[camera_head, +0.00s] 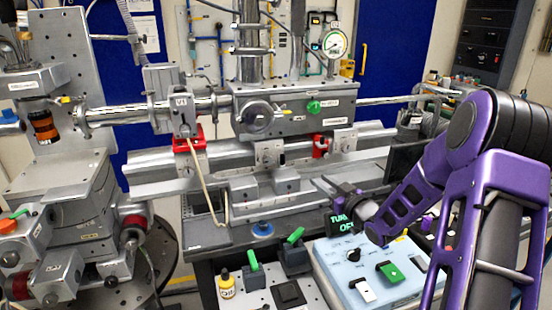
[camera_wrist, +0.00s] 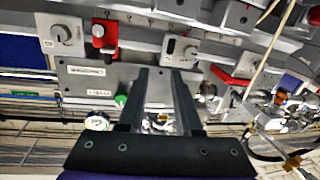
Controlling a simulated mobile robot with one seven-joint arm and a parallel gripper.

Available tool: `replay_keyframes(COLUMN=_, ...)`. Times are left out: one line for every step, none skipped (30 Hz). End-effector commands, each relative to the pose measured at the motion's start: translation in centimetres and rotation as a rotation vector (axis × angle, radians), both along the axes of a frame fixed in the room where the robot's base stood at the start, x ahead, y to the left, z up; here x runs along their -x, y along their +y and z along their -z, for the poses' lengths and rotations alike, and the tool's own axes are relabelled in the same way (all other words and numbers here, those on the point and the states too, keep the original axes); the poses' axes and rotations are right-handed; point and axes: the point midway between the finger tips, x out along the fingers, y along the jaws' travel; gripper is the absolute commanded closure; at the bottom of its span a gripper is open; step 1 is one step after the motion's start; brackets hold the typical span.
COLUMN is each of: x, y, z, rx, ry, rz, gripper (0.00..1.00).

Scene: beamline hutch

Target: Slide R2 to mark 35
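A long metal rail (camera_head: 150,182) runs across the bench. It carries a plate with a round knob (camera_head: 268,155), a similar plate at the right (camera_head: 343,140) with a red clamp (camera_head: 321,147) beside it, and a larger red clamp (camera_head: 189,142) at the left. I cannot read which of these is R2, nor any mark 35. My gripper (camera_head: 326,184) is in front of the rail, right of the middle plate. In the wrist view my gripper (camera_wrist: 162,72) has its two dark fingers apart and nothing between them. The middle plate (camera_wrist: 180,48) lies just beyond the fingertips, and the small red clamp (camera_wrist: 104,36) is left of them.
A grey housing (camera_head: 290,108) with a green knob (camera_head: 313,107) stands above the rail. A pale blue control box (camera_head: 355,268), green-handled switches (camera_head: 252,262) and a yellow bottle (camera_head: 226,284) are in front. A black display (camera_head: 342,218) stands close below my gripper.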

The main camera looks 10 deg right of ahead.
Motion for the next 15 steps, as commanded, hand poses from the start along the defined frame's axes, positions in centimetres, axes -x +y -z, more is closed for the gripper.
replay_keyframes(x=0.8, y=0.0, z=0.2, rx=-0.040, ry=0.003, rz=-0.008, gripper=0.67)
replay_keyframes(x=1.1, y=0.2, z=0.2, rx=-0.060, ry=0.002, rz=-0.015, gripper=0.67)
replay_keyframes(x=1.4, y=0.4, z=0.3, rx=-0.080, ry=0.002, rz=-0.023, gripper=0.67)
replay_keyframes(x=1.6, y=0.5, z=0.3, rx=-0.093, ry=0.001, rz=-0.028, gripper=0.67)
replay_keyframes(x=1.7, y=0.7, z=0.3, rx=-0.101, ry=0.001, rz=-0.031, gripper=0.67)
replay_keyframes(x=1.8, y=0.7, z=0.3, rx=-0.108, ry=-0.001, rz=-0.034, gripper=0.67)
replay_keyframes(x=1.7, y=0.8, z=0.2, rx=-0.112, ry=-0.001, rz=-0.035, gripper=0.67)
replay_keyframes(x=1.6, y=0.9, z=0.2, rx=-0.113, ry=-0.002, rz=-0.036, gripper=0.67)
replay_keyframes(x=1.3, y=1.1, z=0.2, rx=-0.113, ry=-0.002, rz=-0.038, gripper=0.67)
replay_keyframes(x=1.0, y=1.3, z=0.2, rx=-0.113, ry=-0.001, rz=-0.039, gripper=0.67)
replay_keyframes(x=0.6, y=1.5, z=0.2, rx=-0.112, ry=-0.002, rz=-0.039, gripper=0.67)
replay_keyframes(x=0.0, y=1.7, z=0.2, rx=-0.113, ry=-0.003, rz=-0.039, gripper=0.67)
replay_keyframes(x=-0.5, y=1.9, z=0.2, rx=-0.113, ry=-0.001, rz=-0.039, gripper=0.67)
replay_keyframes(x=-1.0, y=2.1, z=0.2, rx=-0.113, ry=-0.002, rz=-0.038, gripper=0.67)
replay_keyframes(x=-1.8, y=2.5, z=0.2, rx=-0.113, ry=-0.003, rz=-0.039, gripper=0.67)
